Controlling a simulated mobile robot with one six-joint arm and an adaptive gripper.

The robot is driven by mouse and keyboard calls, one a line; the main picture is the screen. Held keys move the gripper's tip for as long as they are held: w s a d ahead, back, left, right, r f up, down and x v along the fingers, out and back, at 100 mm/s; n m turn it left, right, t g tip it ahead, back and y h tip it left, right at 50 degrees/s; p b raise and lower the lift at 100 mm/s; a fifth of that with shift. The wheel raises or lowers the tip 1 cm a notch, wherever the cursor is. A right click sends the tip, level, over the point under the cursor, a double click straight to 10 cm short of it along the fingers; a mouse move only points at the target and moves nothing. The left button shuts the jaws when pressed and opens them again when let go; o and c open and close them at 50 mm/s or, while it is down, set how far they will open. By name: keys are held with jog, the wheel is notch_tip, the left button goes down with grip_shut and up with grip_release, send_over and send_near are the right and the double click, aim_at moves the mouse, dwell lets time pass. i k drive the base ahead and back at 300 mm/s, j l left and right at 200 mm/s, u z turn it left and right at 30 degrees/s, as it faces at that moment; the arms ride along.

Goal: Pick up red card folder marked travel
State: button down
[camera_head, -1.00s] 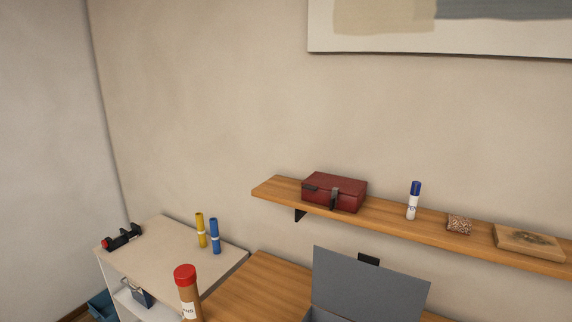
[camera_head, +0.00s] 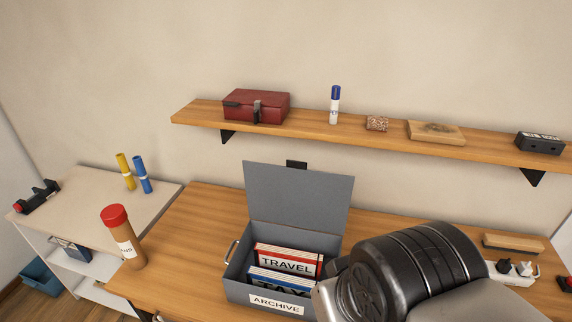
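The red card folder marked TRAVEL (camera_head: 289,258) stands upright in a grey box labelled ARCHIVE (camera_head: 234,288), whose lid is open and leans back. A blue folder (camera_head: 279,284), its marking partly hidden, stands in front of it in the same box. The box is on the wooden desk. My dark arm link shows at the lower right, close to the box's right side. My gripper is not in view.
A brown tube with a red cap (camera_head: 124,238) stands left of the box. A wall shelf (camera_head: 307,130) above holds a red case (camera_head: 256,106), a glue stick (camera_head: 335,105) and other items.

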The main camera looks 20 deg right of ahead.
aim_at(304, 263)
jog(key=i+j+z, duration=0.5)
jog(key=j+z, duration=0.15)
jog(key=i+j+z, duration=0.15)
jog(key=j+z, duration=0.2)
